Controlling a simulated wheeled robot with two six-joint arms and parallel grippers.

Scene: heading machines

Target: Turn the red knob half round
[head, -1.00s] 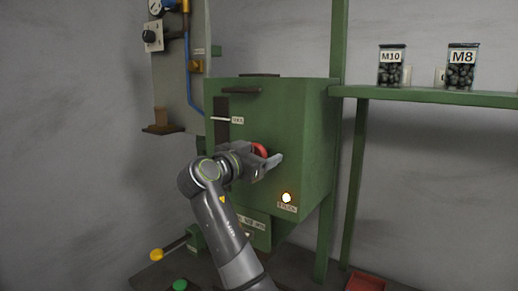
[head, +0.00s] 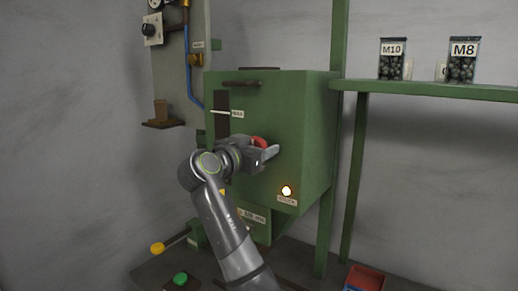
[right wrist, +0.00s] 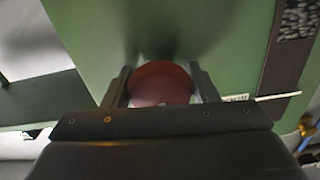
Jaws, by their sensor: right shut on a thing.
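The red knob (head: 259,142) is on the front of the green machine box (head: 290,100). My right gripper (head: 268,154) is at the knob and hides most of it in the head view. In the right wrist view the red knob (right wrist: 161,84) sits between the two fingers of my right gripper (right wrist: 161,88), one on each side. The gripper is shut on it. Any mark on the knob that would tell its angle is hidden. My left gripper is not in view.
A lit lamp (head: 286,191) is on the box, low and right of the knob. A yellow-ended lever (head: 157,248) and a green button (head: 180,279) are at lower left. A red bin (head: 365,279) is at lower right. Jars (head: 391,62) stand on the green shelf (head: 440,92).

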